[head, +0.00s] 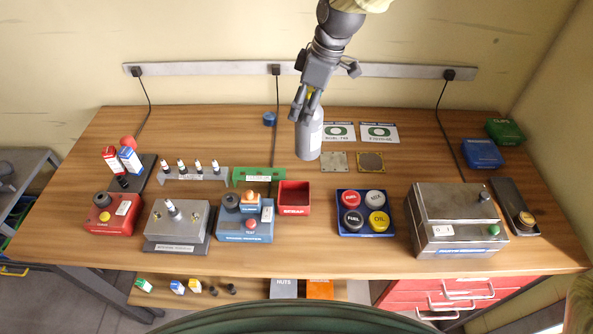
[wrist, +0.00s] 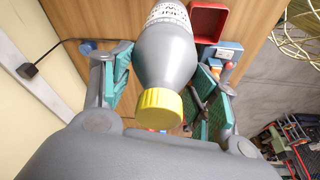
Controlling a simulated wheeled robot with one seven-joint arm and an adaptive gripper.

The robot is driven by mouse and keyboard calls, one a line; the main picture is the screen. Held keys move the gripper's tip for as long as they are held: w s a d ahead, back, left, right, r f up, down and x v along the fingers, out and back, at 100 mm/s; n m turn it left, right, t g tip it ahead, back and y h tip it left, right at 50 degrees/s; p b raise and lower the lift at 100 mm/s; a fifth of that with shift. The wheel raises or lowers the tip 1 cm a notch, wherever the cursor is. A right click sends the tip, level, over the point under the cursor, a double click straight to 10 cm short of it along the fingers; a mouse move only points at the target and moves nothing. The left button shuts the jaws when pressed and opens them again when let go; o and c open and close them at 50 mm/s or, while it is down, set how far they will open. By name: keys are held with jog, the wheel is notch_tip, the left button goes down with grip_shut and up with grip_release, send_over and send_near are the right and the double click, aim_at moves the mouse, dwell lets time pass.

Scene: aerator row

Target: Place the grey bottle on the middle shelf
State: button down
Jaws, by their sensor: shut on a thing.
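A grey shelf rack (head: 32,160) shows in part at the left edge; which level is the middle shelf cannot be told.
The wooden bench (head: 345,222) carries a red bin (head: 294,198), a tray of coloured caps (head: 364,213), a metal box machine (head: 452,215) and a green rack (head: 258,175). Two cards (head: 379,133) lie right of the bottle.

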aim_at(305, 138)
jog(key=shift+w+f, duration=0.25)
jog(key=shift+f, duration=0.35)
jog(key=shift+f+p, duration=1.3)
jog(key=shift+f, duration=3.75)
jog(key=shift+c, duration=2.1)
grip_release()
jog(key=shift+s, duration=0.1)
